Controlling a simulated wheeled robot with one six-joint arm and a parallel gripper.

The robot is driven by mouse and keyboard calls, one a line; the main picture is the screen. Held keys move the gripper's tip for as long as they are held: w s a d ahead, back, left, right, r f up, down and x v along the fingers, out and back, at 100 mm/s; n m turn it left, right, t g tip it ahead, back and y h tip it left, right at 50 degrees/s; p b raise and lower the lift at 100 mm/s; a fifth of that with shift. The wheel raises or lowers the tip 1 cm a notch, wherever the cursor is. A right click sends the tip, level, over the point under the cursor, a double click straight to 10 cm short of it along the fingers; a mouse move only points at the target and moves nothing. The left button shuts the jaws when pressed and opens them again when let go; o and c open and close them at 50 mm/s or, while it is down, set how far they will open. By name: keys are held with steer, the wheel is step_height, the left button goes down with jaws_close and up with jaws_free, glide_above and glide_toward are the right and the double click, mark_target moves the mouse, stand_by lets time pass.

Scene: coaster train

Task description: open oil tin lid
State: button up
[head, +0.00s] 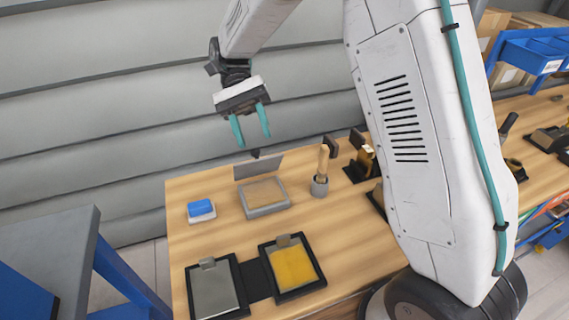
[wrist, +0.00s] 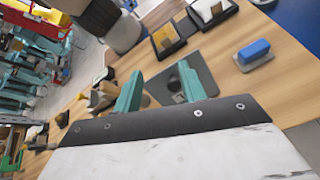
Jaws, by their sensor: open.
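The oil tin looks to be the shallow grey box (head: 265,211) on the wooden bench, with a tan surface inside. Its flat grey lid (head: 258,167) stands raised along the far edge, and the inside is exposed. A small dark knob (head: 255,153) shows at the lid's top edge. My gripper (head: 252,141) is open and empty, fingers pointing down, above and behind the raised lid. In the wrist view the lid appears as a dark grey plate (wrist: 202,79) just beyond the teal fingers (wrist: 160,76). It hides most of the tin there. I see no contact.
A blue block on a pale base (head: 201,209) sits left of the tin. A brush in a grey cup (head: 320,187) stands right. Two black-framed trays, one grey (head: 213,291) and one yellow (head: 294,268), lie in front. A slatted wall (head: 100,120) is behind the bench.

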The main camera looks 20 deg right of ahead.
steer(key=s+d+r, duration=0.1)
steer(key=s+d, duration=0.2)
steer(key=s, duration=1.2)
steer(key=shift+s, duration=0.2)
steer(key=shift+r, duration=0.1)
